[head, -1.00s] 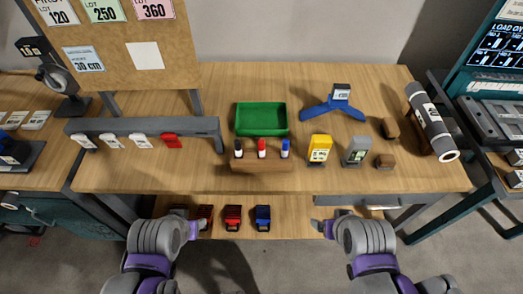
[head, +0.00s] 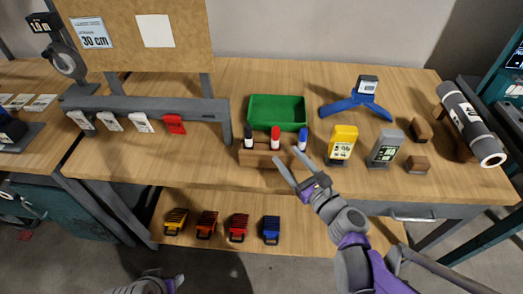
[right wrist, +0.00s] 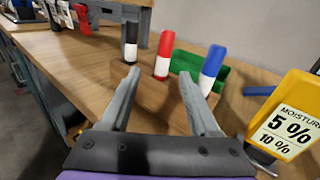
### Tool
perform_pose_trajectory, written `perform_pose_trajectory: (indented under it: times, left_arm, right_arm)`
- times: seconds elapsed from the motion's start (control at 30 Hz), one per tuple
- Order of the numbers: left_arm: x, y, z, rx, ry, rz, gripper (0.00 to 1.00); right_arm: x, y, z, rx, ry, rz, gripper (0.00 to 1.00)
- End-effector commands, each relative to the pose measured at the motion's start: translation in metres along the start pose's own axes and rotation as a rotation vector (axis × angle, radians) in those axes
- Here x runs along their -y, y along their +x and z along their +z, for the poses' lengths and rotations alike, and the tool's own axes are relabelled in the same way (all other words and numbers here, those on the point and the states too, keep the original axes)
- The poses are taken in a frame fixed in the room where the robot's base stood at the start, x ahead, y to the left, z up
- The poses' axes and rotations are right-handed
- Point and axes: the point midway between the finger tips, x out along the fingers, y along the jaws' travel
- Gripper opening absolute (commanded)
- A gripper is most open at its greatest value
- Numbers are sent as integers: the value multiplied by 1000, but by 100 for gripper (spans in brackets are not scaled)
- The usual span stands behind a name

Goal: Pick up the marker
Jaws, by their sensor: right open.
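Three markers stand upright in a wooden block (head: 258,158) near the front of the table: black (head: 248,134), red (head: 275,135) and blue (head: 303,138). The right wrist view shows the black (right wrist: 131,42), red (right wrist: 164,54) and blue (right wrist: 211,67) markers beyond the fingers. My right gripper (head: 287,156) is open and empty at the front of the block, its fingertips close to the red and blue markers. In the right wrist view the red marker appears between the open fingers (right wrist: 158,76). Part of my left arm shows at the bottom edge; its fingers are unclear.
A green tray (head: 277,101) stands behind the block. A yellow moisture meter (head: 342,145) and a grey device (head: 385,148) stand to its right, a rail (head: 140,108) with hanging tags to its left. Several coloured items lie on the lower shelf (head: 325,237).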

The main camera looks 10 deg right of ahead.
Motion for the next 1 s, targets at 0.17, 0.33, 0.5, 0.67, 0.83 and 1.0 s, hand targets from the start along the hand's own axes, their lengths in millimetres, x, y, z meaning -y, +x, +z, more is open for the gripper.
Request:
perform_pose_trajectory:
  times: [0.17, 0.33, 0.5, 0.67, 0.83, 1.0]
  left_arm:
    - [0, 4, 2, 2, 0, 0, 50]
    - [0, 6, 2, 2, 0, 0, 50]
    - [0, 9, 3, 3, 0, 0, 50]
    - [0, 10, 4, 4, 0, 0, 50]
    - [0, 15, 6, 6, 0, 0, 50]
    - [0, 17, 6, 6, 0, 0, 50]
  right_arm:
    - [9, 7, -3, 23, 81, -28, 62]
    - [8, 30, -2, 22, 80, -24, 62]
    - [9, 54, -1, 22, 78, -25, 62]
    - [9, 65, -2, 22, 78, -25, 62]
    - [7, 89, -4, 21, 78, -24, 62]
    - [8, 109, -3, 22, 77, -25, 62]
